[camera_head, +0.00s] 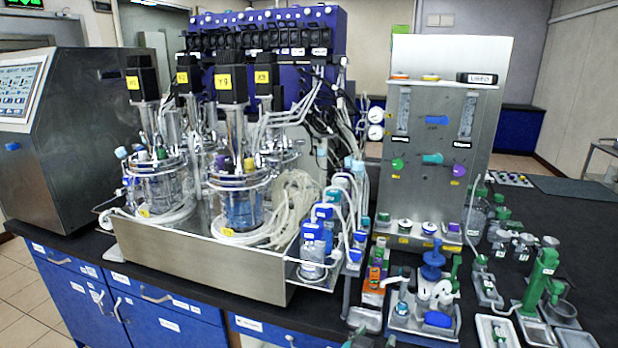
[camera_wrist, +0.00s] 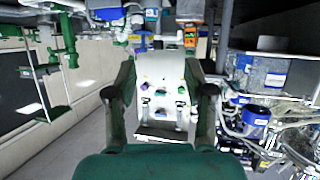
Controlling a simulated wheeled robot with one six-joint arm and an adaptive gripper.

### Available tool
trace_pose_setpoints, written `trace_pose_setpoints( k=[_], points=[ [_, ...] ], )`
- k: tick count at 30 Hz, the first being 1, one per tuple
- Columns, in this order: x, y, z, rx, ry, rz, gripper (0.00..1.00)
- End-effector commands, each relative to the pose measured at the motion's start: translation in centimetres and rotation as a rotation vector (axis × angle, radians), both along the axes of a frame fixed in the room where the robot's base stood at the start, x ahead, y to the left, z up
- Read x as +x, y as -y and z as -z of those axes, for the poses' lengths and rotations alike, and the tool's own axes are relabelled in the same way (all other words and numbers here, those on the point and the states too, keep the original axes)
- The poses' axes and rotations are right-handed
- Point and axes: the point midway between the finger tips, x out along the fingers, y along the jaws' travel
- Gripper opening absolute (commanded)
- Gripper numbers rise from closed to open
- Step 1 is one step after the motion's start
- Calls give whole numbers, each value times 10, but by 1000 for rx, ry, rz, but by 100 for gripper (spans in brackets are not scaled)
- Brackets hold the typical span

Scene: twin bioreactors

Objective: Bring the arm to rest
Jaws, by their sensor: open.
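My gripper (camera_wrist: 162,78) shows in the wrist view, with a dark finger on each side and a green body at the bottom edge. The fingers stand well apart and nothing is held between them. A pale panel with coloured knobs (camera_wrist: 165,90) lies beyond the gap, apart from the fingers. The wrist picture appears upside down. I cannot make out my gripper for certain in the head view.
In the head view, twin glass bioreactors (camera_head: 238,205) stand in a steel tray (camera_head: 200,262). A grey gas panel (camera_head: 437,140) stands to their right. Bottles, small trays and a green stand (camera_head: 540,280) crowd the front right. The dark bench (camera_head: 580,225) is clearer at far right.

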Motion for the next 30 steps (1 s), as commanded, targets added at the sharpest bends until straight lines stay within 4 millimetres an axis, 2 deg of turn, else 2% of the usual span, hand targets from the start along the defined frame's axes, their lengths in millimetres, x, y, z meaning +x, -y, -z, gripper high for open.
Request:
trace_pose_setpoints(
  k=[8, 14, 21, 30],
  points=[
    [-19, 11, 42, -50, -28, -93, 53],
    [-51, 22, 89, -92, -56, -211, 53],
    [-107, 32, 140, -116, -74, -357, 53],
    [-193, 39, 176, -102, -66, -497, 53]
  ],
)
